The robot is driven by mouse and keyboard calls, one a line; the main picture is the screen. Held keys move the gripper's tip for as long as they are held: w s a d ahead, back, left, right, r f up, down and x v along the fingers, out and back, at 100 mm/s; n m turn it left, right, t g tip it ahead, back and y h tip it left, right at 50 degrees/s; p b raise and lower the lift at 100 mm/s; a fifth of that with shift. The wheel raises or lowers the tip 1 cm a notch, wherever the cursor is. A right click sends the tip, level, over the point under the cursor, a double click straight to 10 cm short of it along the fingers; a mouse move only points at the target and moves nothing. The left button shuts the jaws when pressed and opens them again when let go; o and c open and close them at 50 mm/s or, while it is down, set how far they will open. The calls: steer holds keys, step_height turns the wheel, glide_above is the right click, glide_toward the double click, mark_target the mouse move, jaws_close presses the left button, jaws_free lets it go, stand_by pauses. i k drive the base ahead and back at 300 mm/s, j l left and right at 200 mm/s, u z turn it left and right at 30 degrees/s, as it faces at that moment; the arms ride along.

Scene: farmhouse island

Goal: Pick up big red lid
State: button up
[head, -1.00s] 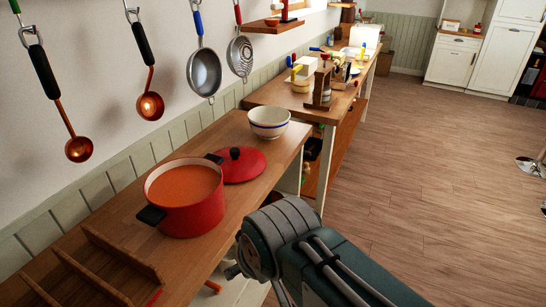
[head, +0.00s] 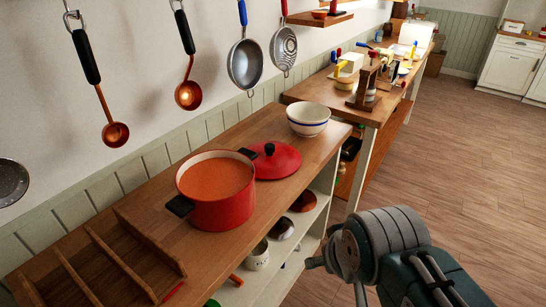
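The big red lid (head: 277,161) has a dark round knob and lies on the wooden counter (head: 262,217). It is just right of a red pot (head: 219,196) with black handles and orange contents. The lid looks close against the pot; whether they touch is hard to tell. My arm shows at the lower right, over the floor side of the counter. Part of my gripper (head: 316,262) shows at the arm's left end, low and apart from the lid. Its fingers are too small and turned away to tell open from shut.
A white bowl with a blue stripe (head: 308,119) stands behind the lid. A wooden divider rack (head: 110,258) fills the near left counter. Ladles and strainers (head: 245,64) hang on the wall above. Shelves below hold a mug (head: 257,255) and dishes. The floor at right is clear.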

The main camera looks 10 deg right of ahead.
mark_target(275, 160)
steer(key=u, duration=0.3)
steer(key=i+l+u, duration=0.15)
steer(key=l+u, duration=0.2)
steer(key=i+l+u, duration=0.15)
steer(key=u, duration=0.2)
steer(key=i+l+u, duration=0.1)
steer(key=l+u, duration=0.25)
steer(key=i+l, duration=0.1)
steer(key=l, duration=0.45)
steer(key=l+u, duration=0.1)
steer(key=l, duration=0.5)
steer(key=i+l, duration=0.15)
steer(key=l, duration=0.45)
steer(key=j+u, duration=0.05)
